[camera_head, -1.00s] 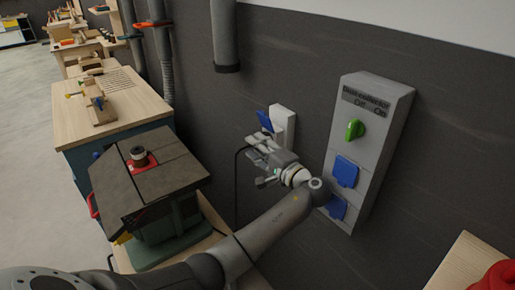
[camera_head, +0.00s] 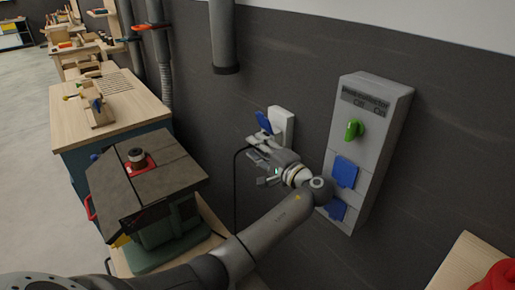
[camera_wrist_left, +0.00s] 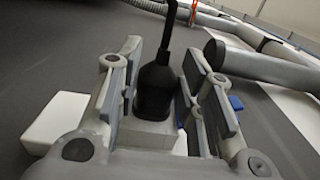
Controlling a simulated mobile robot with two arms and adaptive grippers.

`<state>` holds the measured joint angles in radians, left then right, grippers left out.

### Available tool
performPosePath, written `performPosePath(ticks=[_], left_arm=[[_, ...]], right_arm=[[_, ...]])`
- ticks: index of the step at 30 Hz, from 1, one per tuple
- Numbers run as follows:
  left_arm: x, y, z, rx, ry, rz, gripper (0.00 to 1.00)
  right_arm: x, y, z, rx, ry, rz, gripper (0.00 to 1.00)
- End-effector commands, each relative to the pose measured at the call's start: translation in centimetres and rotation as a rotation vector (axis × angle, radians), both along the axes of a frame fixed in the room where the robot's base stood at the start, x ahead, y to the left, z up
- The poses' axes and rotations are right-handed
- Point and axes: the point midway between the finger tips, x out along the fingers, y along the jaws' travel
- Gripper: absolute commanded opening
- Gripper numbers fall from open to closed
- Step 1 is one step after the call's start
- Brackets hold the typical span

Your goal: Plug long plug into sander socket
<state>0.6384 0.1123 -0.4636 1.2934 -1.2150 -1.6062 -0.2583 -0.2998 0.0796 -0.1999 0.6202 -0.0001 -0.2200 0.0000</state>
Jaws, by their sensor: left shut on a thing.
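The wall socket (camera_head: 283,128) is a white box with a raised blue flap (camera_head: 264,122). My left gripper (camera_head: 257,150) is just below and in front of it, at the end of my arm. It is shut on the black plug (camera_wrist_left: 154,88), which stands between the fingers in the left wrist view with its cable leaving at the top. The white socket box (camera_wrist_left: 58,122) shows behind the fingers there. The plug's pins are hidden, so I cannot tell whether they touch the socket. My right gripper is not in view.
A grey control box (camera_head: 372,125) with a green switch (camera_head: 354,130) and blue flaps is on the wall to the right. A green machine with a dark table (camera_head: 165,178) stands at left. A grey pipe (camera_head: 224,40) hangs above. A black cable (camera_head: 236,195) hangs below the gripper.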

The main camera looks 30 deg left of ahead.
Motion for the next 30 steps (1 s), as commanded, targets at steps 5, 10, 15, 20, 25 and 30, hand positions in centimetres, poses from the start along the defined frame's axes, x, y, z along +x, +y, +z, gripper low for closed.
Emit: performPosePath(ticks=[5,10,15,20,25,30], left_arm=[[0.2,-0.3,0.1,0.0,-0.002,-0.01,0.03],[0.2,-0.2,0.1,0.0,-0.002,-0.008,0.5],[0.1,-0.1,0.1,0.0,-0.001,-0.005,0.6],[0.1,-0.1,0.0,0.0,0.0,-0.003,0.6],[-0.3,0.2,0.1,0.0,0.001,-0.001,0.6],[-1.8,0.9,0.3,0.004,0.0,-0.002,0.6]], right_arm=[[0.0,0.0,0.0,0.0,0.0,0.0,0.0],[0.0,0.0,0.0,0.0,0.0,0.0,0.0],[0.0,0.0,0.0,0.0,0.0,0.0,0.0],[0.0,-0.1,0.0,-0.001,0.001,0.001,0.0],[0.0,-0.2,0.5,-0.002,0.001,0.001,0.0],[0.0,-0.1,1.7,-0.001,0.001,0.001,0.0]])
